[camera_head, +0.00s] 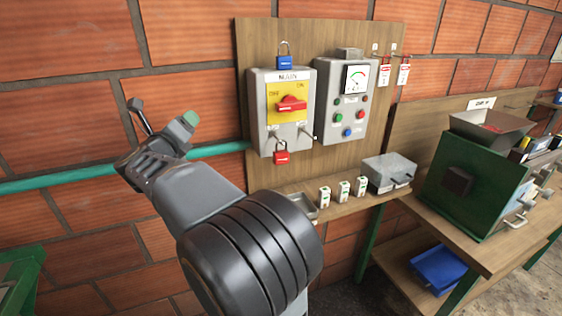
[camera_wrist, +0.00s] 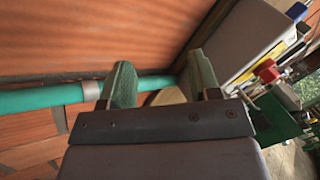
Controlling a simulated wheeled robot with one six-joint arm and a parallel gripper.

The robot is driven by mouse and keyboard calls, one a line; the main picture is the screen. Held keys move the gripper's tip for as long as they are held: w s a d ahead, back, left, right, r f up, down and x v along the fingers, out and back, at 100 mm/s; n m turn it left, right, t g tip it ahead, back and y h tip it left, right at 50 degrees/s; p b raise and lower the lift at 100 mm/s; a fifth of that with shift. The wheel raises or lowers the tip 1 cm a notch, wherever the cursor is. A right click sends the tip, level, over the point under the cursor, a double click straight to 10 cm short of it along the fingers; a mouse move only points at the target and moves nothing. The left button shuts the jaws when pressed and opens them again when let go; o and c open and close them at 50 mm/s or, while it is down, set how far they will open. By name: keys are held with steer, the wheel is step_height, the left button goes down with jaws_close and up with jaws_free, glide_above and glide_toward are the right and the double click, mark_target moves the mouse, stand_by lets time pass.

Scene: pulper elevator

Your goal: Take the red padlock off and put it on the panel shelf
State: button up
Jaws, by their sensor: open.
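The red padlock (camera_head: 281,153) hangs at the bottom of the grey MAIN switch box (camera_head: 256,112) in the head view. A blue padlock (camera_head: 284,62) sits at the top of that box. The panel shelf (camera_head: 334,210) runs below the wooden panel. My gripper (camera_head: 163,119) is open and empty in front of the brick wall, left of the switch box and well apart from the red padlock. In the wrist view its two green-tipped fingers (camera_wrist: 163,88) stand apart with nothing between them. I cannot clearly make out the red padlock in the wrist view.
Several small white blocks (camera_head: 343,190) and a grey metal box (camera_head: 389,172) stand on the shelf. Red tags (camera_head: 384,75) hang at the panel's upper right. A green pipe (camera_head: 70,181) runs along the wall. A green machine (camera_head: 465,185) stands on the bench at right.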

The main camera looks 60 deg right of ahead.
steer(key=s+d+f+m+g, duration=0.3)
steer(key=s+d+m+g, duration=0.25)
steer(key=m+g, duration=0.5)
steer(key=m+g+y+b, duration=0.1)
steer(key=m+g+y, duration=0.3)
steer(key=m+g, duration=0.4)
glide_toward(274, 153)
steer(key=shift+m+t, duration=0.25)
steer(key=shift+m, duration=0.3)
steer(key=p+x, duration=0.2)
steer(key=x, duration=0.4)
steer(key=shift+s+r, duration=0.1)
steer(key=shift+p+x, duration=1.15)
steer(key=shift+x, duration=1.25)
steer(key=shift+s+d+f, duration=0.25)
steer(key=shift+s+d, duration=0.2)
steer(key=shift+d, duration=0.05)
jaws_close()
steer(key=shift+a+r+b, duration=0.1)
steer(key=shift+r+b, duration=0.1)
steer(key=shift+b, duration=0.35)
